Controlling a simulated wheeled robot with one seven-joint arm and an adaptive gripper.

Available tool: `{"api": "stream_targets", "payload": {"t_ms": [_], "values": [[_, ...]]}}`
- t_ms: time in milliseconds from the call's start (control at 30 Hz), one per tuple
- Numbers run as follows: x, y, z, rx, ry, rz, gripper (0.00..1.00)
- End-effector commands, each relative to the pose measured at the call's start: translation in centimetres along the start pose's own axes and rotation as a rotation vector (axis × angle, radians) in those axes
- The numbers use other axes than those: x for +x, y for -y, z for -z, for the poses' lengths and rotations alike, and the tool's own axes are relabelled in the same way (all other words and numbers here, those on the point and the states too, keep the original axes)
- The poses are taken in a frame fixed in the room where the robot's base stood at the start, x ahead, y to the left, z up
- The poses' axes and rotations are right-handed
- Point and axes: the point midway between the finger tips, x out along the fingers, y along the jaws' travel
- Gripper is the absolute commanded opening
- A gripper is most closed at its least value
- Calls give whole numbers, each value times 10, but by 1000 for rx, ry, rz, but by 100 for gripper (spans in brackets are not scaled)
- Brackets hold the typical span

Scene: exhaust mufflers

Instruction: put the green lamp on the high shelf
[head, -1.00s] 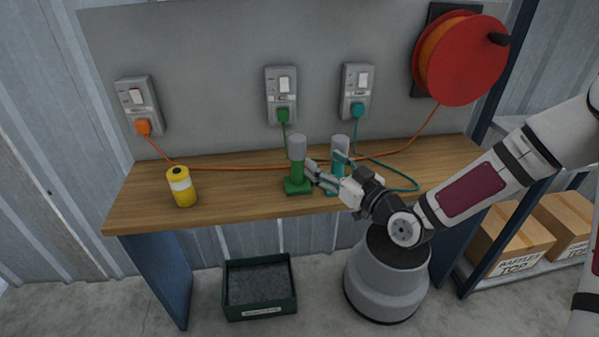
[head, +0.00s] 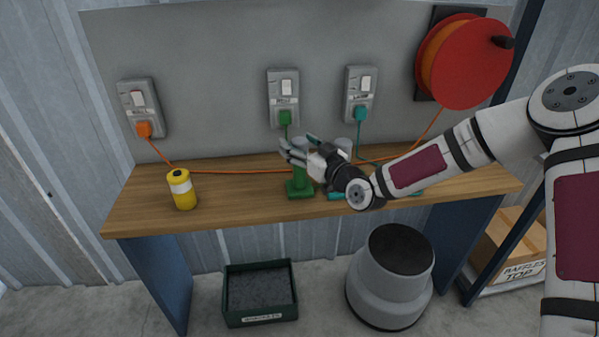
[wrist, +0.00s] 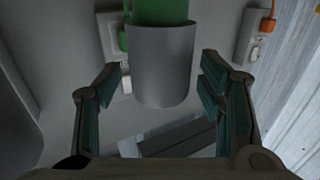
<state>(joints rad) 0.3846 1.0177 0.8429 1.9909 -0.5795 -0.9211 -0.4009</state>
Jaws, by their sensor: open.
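The green lamp (head: 299,188) stands upright on the workbench, with a green body and base and a grey cylindrical head. In the wrist view the lamp's grey head (wrist: 162,65) lies between my open fingers, with a gap on each side. My gripper (head: 297,147) is open at the height of the lamp's head and partly covers it in the head view. A green plug (head: 285,118) sits in the middle wall socket; part of its cord is hidden. A teal lamp (head: 336,195) stands just right of the green one, mostly behind my gripper. I cannot make out a high shelf.
The wooden workbench (head: 235,207) also holds a yellow canister (head: 182,189) at the left. An orange cord runs along its back to a red reel (head: 468,62). A dark green bin (head: 260,317) is on the floor; cardboard boxes (head: 512,250) are low at the right.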

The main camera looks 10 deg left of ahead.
Motion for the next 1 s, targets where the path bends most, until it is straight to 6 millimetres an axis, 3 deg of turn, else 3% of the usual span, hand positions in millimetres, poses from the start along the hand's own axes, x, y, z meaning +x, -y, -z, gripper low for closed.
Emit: {"api": "stream_targets", "payload": {"t_ms": [200, 467, 833, 1000], "values": [[0, 0, 0, 0, 0, 0, 60], [0, 0, 0, -1, 0, 0, 1], [0, 0, 2, -2, -1, 0, 0], [0, 0, 12, -4, -2, 1, 0]]}}
